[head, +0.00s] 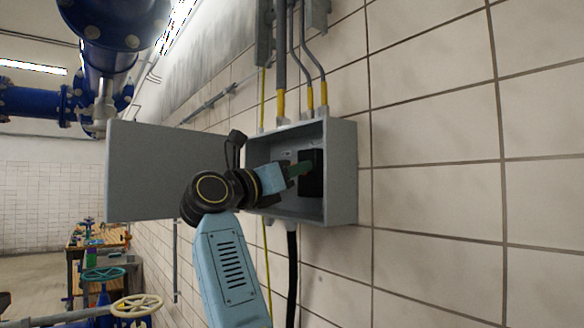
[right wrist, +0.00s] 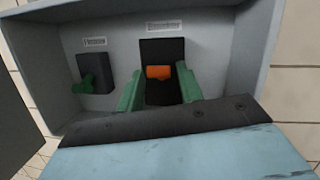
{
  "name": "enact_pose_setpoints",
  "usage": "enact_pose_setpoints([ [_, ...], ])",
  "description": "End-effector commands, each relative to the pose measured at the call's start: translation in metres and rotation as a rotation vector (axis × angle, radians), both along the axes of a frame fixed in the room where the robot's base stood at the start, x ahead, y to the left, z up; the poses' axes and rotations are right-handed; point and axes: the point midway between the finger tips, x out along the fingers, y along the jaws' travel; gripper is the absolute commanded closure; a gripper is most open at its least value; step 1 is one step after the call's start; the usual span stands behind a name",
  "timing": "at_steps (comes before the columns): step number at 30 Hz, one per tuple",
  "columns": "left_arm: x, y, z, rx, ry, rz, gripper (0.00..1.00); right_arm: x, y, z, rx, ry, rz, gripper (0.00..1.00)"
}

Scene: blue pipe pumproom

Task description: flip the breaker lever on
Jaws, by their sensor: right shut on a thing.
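The grey breaker box (head: 341,170) is fixed to the tiled wall, its door (head: 150,165) swung open to the left. In the right wrist view, a black breaker (right wrist: 162,50) with an orange lever (right wrist: 158,72) sits on the back panel. A smaller dark switch (right wrist: 93,70) with a green lever (right wrist: 82,85) is to its left. My right gripper (head: 299,169) reaches into the box, its green fingers on both sides of the orange lever, shut on it. In the head view the black breaker (head: 312,173) shows beside the fingertips; its lever is hidden. My left gripper is out of view.
Conduits (head: 281,60) with yellow ends enter the box top, and a black cable (head: 291,270) leaves below. Blue pipes (head: 105,50) are at upper left. A workbench (head: 95,240) and a handwheel (head: 137,305) are lower left. The wall right of the box is clear.

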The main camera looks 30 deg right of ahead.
Motion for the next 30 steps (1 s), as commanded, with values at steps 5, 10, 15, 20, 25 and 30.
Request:
enact_pose_setpoints([
  [5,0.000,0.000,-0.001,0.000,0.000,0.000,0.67,0.000,0.000,0.000,-0.003,-0.001,0.001,0.86],
  [10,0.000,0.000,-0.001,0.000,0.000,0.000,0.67,0.000,0.000,0.000,-0.003,-0.001,0.001,0.43],
  [15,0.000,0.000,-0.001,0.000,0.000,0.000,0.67,0.000,0.000,0.000,-0.002,-0.001,0.001,0.43],
  [20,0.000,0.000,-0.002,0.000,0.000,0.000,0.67,-0.001,0.003,-0.001,-0.002,-0.001,0.002,0.43],
  [25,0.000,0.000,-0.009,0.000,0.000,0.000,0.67,-0.005,0.026,-0.009,-0.001,0.000,0.004,0.43],
  [30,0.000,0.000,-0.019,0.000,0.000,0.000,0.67,-0.013,0.063,-0.021,-0.001,0.000,0.005,0.43],
])
